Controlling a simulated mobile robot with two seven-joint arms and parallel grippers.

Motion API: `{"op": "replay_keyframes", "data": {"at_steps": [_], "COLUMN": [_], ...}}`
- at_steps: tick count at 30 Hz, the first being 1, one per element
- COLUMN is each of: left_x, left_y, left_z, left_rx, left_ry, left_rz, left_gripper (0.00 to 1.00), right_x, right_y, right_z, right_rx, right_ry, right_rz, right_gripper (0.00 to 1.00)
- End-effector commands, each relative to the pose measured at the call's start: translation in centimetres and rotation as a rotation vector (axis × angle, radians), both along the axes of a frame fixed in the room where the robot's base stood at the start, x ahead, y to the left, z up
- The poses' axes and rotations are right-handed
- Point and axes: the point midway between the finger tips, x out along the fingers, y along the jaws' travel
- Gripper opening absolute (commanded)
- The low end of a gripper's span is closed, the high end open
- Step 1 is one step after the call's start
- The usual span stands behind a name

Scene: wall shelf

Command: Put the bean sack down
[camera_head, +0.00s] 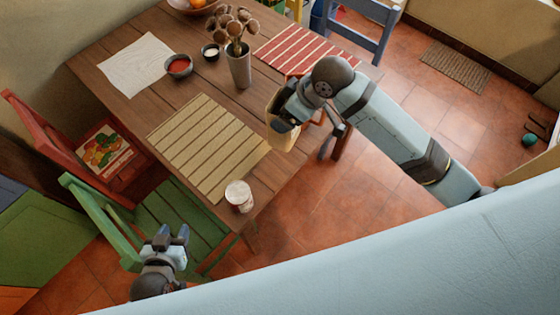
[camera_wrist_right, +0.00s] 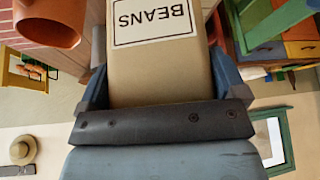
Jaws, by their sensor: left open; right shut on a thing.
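The bean sack (camera_wrist_right: 155,70) is a tan block-like bag with a "BEANS" label; it fills the middle of the right wrist view between the two fingers. My right gripper (camera_head: 281,112) is shut on it. In the head view the sack (camera_head: 282,137) shows only partly below the gripper, at the right edge of the wooden table (camera_head: 125,85). I cannot tell its height above the tabletop. My left gripper (camera_head: 172,236) is open and empty, low at the left beside the green chair (camera_head: 172,215).
A striped yellow mat (camera_head: 208,147) lies bare left of the sack. A white canister (camera_head: 239,195) stands near the front corner. A vase of dried pods (camera_head: 239,70), a red-filled bowl (camera_head: 179,65) and a red striped mat (camera_head: 300,47) are further back. Bare wood shows between them.

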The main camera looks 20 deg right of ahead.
Motion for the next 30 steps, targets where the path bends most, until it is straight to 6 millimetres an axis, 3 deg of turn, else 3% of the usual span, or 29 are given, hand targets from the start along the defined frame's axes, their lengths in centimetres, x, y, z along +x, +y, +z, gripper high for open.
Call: {"op": "replay_keyframes", "data": {"at_steps": [1,6,11,14,24,30], "left_x": [-0.1,-0.3,-0.4,-0.3,-0.2,-0.2], "left_y": [-0.1,-0.5,-0.7,-0.7,-0.3,-0.1], "left_z": [-1.0,-1.9,-2.0,-1.7,-1.0,-1.1], "left_rx": [-0.001,-0.005,-0.008,-0.007,-0.003,0.001], "left_ry": [0.003,0.009,0.009,0.007,0.001,0.005], "left_rz": [-0.003,-0.011,-0.015,-0.016,-0.010,-0.007], "left_gripper": [0.43,0.43,0.43,0.43,0.43,0.43], "right_x": [0.4,0.1,-0.2,-0.3,-0.4,-0.3], "right_y": [0.8,2.8,3.3,3.4,3.4,3.4], "right_z": [0.4,2.0,2.2,0.7,-8.2,-12.2], "right_rx": [-0.004,-0.006,-0.004,-0.002,-0.001,-0.003], "right_ry": [-0.014,-0.024,-0.024,-0.021,-0.021,-0.023], "right_rz": [0.107,0.406,0.523,0.535,0.531,0.531], "right_gripper": [0.34,0.34,0.34,0.34,0.34,0.34]}}
